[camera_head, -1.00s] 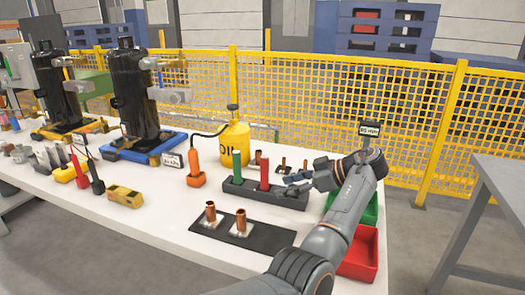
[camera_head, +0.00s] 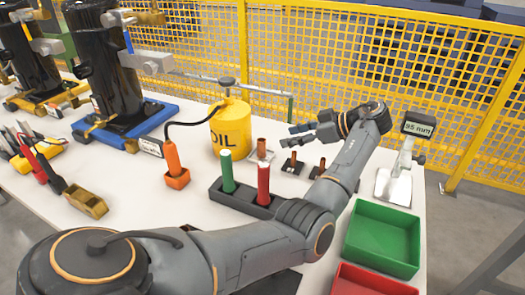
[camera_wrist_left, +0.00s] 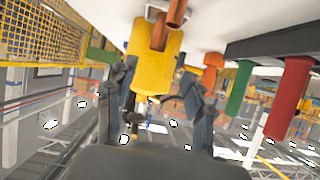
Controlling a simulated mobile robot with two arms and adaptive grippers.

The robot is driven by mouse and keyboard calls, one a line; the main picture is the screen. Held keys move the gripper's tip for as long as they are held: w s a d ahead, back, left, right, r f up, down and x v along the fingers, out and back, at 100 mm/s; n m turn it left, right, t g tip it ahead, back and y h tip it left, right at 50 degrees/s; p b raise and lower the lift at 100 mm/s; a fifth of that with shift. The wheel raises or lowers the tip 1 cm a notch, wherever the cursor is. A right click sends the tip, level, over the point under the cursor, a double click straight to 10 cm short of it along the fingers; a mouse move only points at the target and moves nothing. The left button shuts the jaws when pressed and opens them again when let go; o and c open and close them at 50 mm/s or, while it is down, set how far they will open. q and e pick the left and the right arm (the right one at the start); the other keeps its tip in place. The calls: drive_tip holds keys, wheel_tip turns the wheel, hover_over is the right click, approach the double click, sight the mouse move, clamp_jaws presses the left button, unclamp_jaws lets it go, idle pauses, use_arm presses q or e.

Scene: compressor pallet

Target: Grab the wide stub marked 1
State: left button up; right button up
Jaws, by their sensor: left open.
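Copper stubs stand near the oil can. One (camera_head: 262,147) stands on a pale plate, and two shorter ones, a nearer-left stub (camera_head: 292,160) and a right stub (camera_head: 319,168), are on dark plates. I cannot read any mark, so I cannot tell which is stub 1. My left gripper (camera_head: 294,135) is open and empty, its fingers pointing left above and behind the short stubs. In the left wrist view the open fingers (camera_wrist_left: 156,80) frame the yellow can, with two copper stubs (camera_wrist_left: 158,32) beyond the fingertips near the top edge. No contact shows.
The yellow oil can (camera_head: 229,130) stands left of the fingers. A black holder (camera_head: 241,198) carries a green and a red cylinder. A gauge stand (camera_head: 393,187) reading "95 mm", a green bin (camera_head: 383,238) and a red bin (camera_head: 372,281) are right. My arm covers the front of the table.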

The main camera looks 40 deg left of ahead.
sight(265, 141)
use_arm(q)
drive_tip(key=x, duration=0.9)
drive_tip(key=shift+w+a, duration=0.15)
drive_tip(key=shift+a, duration=0.35)
clamp_jaws()
